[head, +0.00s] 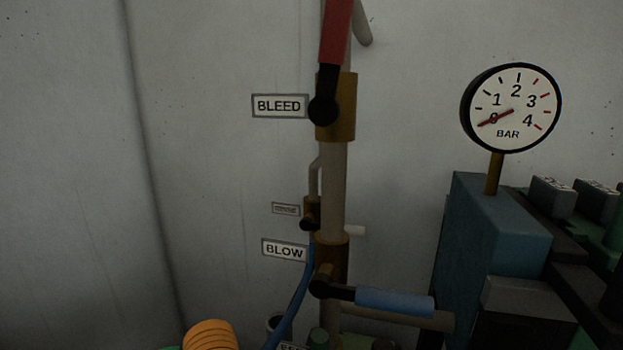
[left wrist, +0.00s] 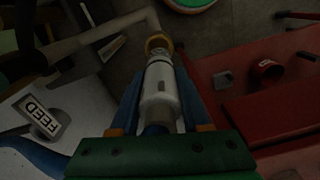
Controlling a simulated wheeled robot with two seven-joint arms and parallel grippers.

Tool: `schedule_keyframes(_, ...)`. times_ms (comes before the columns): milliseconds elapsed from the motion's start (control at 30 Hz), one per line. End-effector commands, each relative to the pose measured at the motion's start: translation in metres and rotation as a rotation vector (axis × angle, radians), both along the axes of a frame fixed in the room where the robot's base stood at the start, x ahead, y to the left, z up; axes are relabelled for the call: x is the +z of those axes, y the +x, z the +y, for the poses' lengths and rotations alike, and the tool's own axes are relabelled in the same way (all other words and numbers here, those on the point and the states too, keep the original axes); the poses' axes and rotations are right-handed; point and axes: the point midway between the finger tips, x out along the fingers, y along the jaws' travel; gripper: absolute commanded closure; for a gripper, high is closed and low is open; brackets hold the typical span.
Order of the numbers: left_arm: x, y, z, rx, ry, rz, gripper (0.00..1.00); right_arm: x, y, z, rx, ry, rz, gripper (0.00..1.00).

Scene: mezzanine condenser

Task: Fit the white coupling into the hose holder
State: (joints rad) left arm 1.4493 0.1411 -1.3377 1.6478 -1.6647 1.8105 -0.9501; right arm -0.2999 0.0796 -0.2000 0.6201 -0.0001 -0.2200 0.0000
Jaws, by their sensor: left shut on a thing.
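In the left wrist view my left gripper (left wrist: 160,84) has its blue fingers shut on the white coupling (left wrist: 159,105). The coupling points away from the camera, with blue showing at its near end. A brass ring (left wrist: 157,42) sits at its far end; I cannot tell whether the ring belongs to the coupling or to something beyond it. I cannot make out the hose holder for certain in either view. Neither gripper can be made out in the head view, and my right gripper shows in no view.
In the head view a vertical pipe carries a red-handled valve (head: 336,35) and a blue-handled valve (head: 394,302). A blue hose (head: 294,308) runs down beside it. A gauge (head: 512,108) stands right. An orange ribbed object (head: 208,336) is at the bottom. A red surface (left wrist: 245,105) lies right in the wrist view.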

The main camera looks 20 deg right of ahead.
Motion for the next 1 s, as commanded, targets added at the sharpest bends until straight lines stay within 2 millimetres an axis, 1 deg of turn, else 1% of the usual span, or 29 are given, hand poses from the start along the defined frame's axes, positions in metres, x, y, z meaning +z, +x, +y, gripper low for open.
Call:
schedule_keyframes(267,0.001,0.000,0.000,-0.001,-0.001,-0.001,1.00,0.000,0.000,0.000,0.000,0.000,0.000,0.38)
schedule_keyframes(367,0.011,0.002,0.009,-0.033,-0.005,0.003,1.00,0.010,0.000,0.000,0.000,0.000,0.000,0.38)
schedule_keyframes(467,0.036,0.004,0.034,-0.138,-0.017,0.012,1.00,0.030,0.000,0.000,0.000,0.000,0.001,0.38)
schedule_keyframes(500,0.048,0.004,0.047,-0.196,-0.021,0.012,1.00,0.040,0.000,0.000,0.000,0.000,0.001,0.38)
schedule_keyframes(567,0.066,0.003,0.069,-0.291,-0.027,0.013,1.00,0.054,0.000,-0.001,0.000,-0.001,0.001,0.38)
schedule_keyframes(600,0.077,0.002,0.084,-0.358,-0.027,0.010,1.00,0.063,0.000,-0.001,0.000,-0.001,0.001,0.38)
schedule_keyframes(700,0.103,-0.004,0.119,-0.520,-0.022,0.004,1.00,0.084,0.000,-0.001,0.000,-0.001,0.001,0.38)
schedule_keyframes(733,0.109,-0.007,0.128,-0.562,-0.018,0.002,1.00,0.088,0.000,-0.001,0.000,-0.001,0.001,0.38)
schedule_keyframes(800,0.118,-0.011,0.143,-0.642,-0.009,-0.001,1.00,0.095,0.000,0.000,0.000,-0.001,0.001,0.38)
schedule_keyframes(833,0.120,-0.013,0.148,-0.665,-0.006,-0.001,1.00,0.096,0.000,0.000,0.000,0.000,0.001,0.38)
schedule_keyframes(900,0.121,-0.015,0.154,-0.700,-0.001,-0.001,1.00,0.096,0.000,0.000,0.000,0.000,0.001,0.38)
schedule_keyframes(1000,0.119,-0.016,0.155,-0.712,0.000,0.000,1.00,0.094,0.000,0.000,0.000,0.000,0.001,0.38)
